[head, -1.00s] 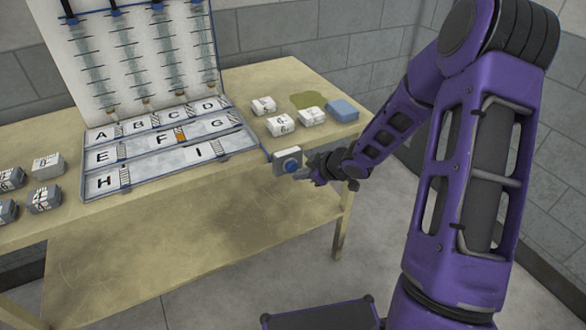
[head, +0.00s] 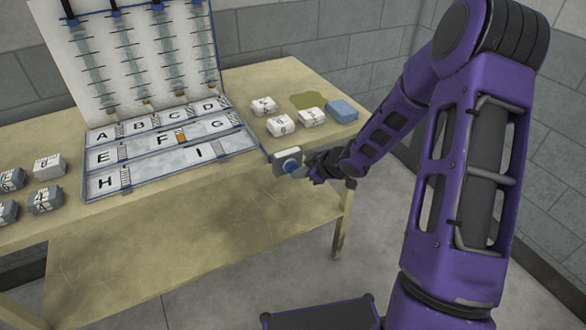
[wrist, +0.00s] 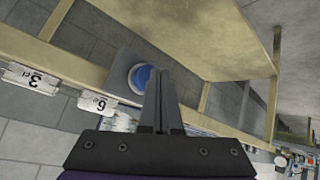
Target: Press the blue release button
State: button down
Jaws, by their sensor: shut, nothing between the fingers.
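The blue release button (head: 291,166) is round and sits on the face of a small grey box (head: 280,158) at the table's front edge. My gripper (head: 306,171) is shut and empty, just right of the button in the head view, with its tips close to it. In the wrist view the blue button (wrist: 142,77) shows on its grey plate (wrist: 122,72), left of my shut fingers (wrist: 163,75), which hide part of its right side. I cannot tell whether the fingertips touch the button.
The table (head: 200,200) carries an open case (head: 165,155) with lettered slots. White boxes (head: 311,117) and a blue block (head: 342,110) lie at its right end, and several boxes (head: 46,165) at its left. White numbered labels (wrist: 97,103) show in the wrist view.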

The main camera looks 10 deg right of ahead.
jog(key=shift+w+a, duration=0.1)
jog(key=shift+w, duration=0.35)
dwell(0.6)
jog(key=shift+s+d, duration=0.25)
jog(key=shift+s, duration=0.65)
jog(key=shift+s+d, duration=0.25)
jog(key=shift+s, duration=0.55)
jog(key=shift+s+d, duration=0.3)
jog(key=shift+s, duration=0.45)
jog(key=shift+s+d, duration=0.25)
jog(key=shift+s, duration=0.55)
